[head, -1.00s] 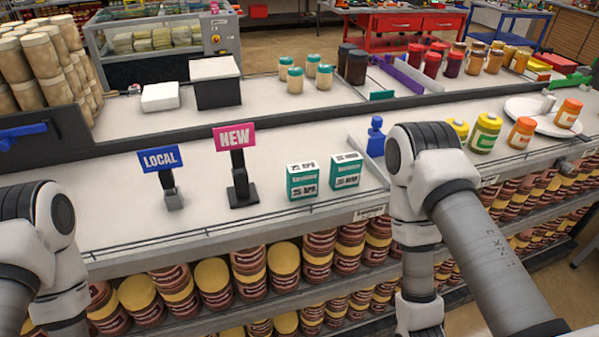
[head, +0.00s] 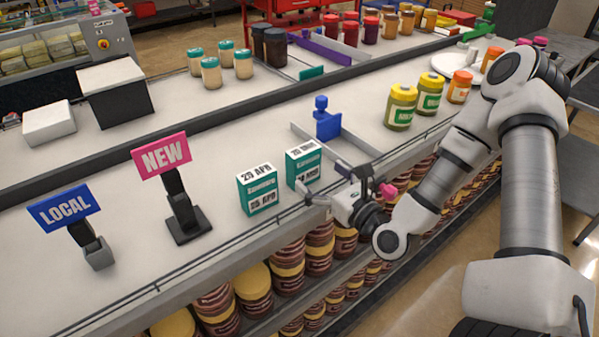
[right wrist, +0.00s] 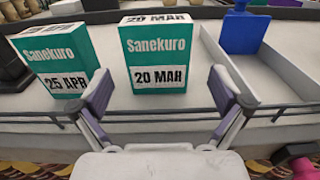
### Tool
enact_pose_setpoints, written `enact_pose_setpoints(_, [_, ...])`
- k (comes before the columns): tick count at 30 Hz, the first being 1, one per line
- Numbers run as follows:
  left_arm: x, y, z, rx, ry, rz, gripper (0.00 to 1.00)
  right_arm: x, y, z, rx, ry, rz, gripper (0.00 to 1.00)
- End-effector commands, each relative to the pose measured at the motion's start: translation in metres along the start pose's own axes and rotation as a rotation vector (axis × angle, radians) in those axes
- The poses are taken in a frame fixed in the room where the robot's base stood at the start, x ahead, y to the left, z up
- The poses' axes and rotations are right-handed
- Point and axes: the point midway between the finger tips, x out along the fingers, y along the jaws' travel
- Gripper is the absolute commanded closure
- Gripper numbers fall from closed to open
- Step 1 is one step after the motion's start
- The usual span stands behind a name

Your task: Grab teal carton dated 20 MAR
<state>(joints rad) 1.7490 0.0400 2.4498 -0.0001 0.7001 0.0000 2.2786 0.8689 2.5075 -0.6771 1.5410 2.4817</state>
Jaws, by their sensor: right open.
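The teal and white carton dated 20 MAR (head: 302,169) stands upright near the shelf's front edge, and it is in the middle of the right wrist view (right wrist: 157,52). A similar carton dated 25 APR (head: 258,196) stands to its left; in the right wrist view (right wrist: 52,66) it is angled and apart from it. My right gripper (head: 322,179) is open and empty in front of the 20 MAR carton. In the right wrist view its fingertips (right wrist: 161,92) show either side of the carton's lower front, nearer the camera. My left gripper is out of view.
A pink NEW sign (head: 162,157) and a blue LOCAL sign (head: 63,207) stand to the left. Yellow-lidded jars (head: 400,107) are farther right. A low rail runs along the front edge.

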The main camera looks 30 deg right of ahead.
Motion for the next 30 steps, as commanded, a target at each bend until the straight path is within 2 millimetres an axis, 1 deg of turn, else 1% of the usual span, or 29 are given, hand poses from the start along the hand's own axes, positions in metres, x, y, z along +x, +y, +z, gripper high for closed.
enact_pose_setpoints(1, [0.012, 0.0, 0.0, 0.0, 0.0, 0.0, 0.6, 0.003, 0.0, -0.005, 0.0, -0.004, 0.001, 0.0])
enact_pose_setpoints(2, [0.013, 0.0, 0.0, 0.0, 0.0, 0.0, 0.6, 0.005, 0.0, -0.004, 0.0, -0.003, 0.001, 0.0])
enact_pose_setpoints(5, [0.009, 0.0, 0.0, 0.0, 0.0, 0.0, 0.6, 0.012, 0.001, 0.001, -0.005, 0.003, 0.002, 0.0])
enact_pose_setpoints(9, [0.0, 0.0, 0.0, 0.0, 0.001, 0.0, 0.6, 0.033, 0.003, 0.006, -0.01, 0.004, 0.006, 0.0])
enact_pose_setpoints(13, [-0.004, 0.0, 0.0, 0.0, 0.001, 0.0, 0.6, 0.053, 0.003, 0.004, -0.007, 0.004, 0.002, 0.0])
enact_pose_setpoints(15, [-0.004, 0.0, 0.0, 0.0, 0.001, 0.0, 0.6, 0.057, 0.002, 0.003, -0.003, 0.004, 0.002, 0.0])
enact_pose_setpoints(20, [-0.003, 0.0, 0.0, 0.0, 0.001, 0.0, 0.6, 0.058, 0.002, 0.003, -0.001, 0.004, 0.0, 0.0])
enact_pose_setpoints(21, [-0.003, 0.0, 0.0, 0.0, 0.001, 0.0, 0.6, 0.058, 0.002, 0.003, -0.001, 0.004, 0.0, 0.04])
enact_pose_setpoints(23, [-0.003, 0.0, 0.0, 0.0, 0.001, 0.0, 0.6, 0.058, 0.002, 0.003, -0.002, 0.004, 0.0, 0.25])
enact_pose_setpoints(24, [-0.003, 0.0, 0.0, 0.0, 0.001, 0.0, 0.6, 0.058, 0.002, 0.003, -0.002, 0.004, 0.0, 0.39])
enact_pose_setpoints(25, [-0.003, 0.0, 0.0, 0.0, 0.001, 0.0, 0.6, 0.058, 0.002, 0.003, -0.002, 0.004, 0.0, 0.5])
enact_pose_setpoints(26, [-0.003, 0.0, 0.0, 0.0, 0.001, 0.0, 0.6, 0.058, 0.002, 0.003, -0.002, 0.004, 0.0, 0.55])
enact_pose_setpoints(30, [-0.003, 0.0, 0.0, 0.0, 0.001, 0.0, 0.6, 0.058, 0.002, 0.003, -0.002, 0.004, 0.0, 0.55])
